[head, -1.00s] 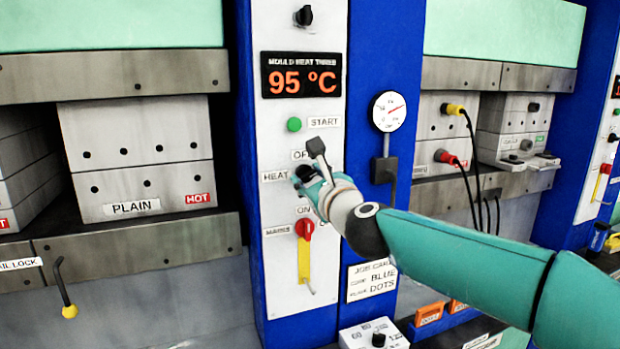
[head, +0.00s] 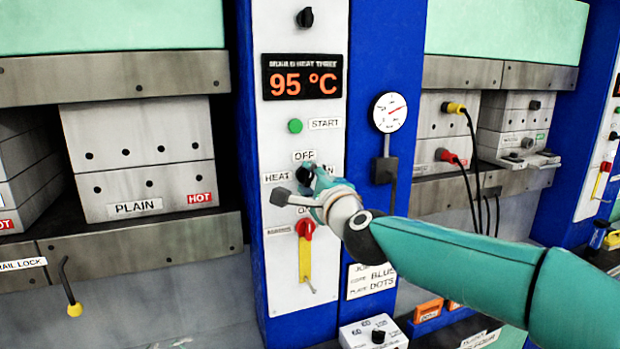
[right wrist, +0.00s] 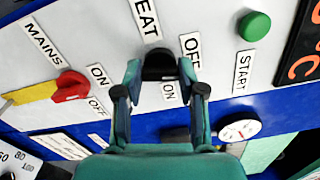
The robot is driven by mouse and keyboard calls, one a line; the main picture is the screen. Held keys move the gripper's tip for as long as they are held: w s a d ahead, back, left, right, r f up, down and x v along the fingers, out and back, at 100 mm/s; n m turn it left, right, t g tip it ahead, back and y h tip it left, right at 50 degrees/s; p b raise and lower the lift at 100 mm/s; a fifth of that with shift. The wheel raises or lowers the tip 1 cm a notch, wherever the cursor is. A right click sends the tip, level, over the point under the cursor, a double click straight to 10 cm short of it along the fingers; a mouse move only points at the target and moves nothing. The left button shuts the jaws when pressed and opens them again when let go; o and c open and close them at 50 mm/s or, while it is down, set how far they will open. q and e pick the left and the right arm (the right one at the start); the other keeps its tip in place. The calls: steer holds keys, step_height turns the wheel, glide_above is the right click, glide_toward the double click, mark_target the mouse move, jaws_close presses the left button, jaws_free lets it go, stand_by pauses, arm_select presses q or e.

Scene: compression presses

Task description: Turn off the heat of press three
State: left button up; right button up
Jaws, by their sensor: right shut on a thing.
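The press panel (head: 275,140) carries a lit display (head: 302,77) reading "MOULD HEAT THREE" and 95 °C. My right gripper (head: 308,180) is shut on the knob. In the right wrist view the knob (right wrist: 160,65) sits between the two fingertips. My left gripper is not in view.
A green START button (head: 295,126) is above the knob and a red MAINS switch (head: 305,229) is below it. A gauge (head: 389,112) is to the right. A press with a mould marked HOT (head: 140,180) stands at the left.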

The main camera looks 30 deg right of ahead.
steer(key=shift+a+f+n, duration=0.15)
steer(key=shift+f+n, duration=0.2)
steer(key=shift+n, duration=0.85)
steer(key=o, duration=1.1)
steer(key=shift+o, duration=0.2)
steer(key=shift+r, duration=0.1)
steer(key=shift+s+r+p, duration=0.1)
steer(key=shift+s+p, duration=0.2)
steer(key=shift+s, duration=0.2)
steer(key=v, duration=1.1)
steer(key=shift+w+f, duration=0.1)
steer(key=shift+f, duration=0.15)
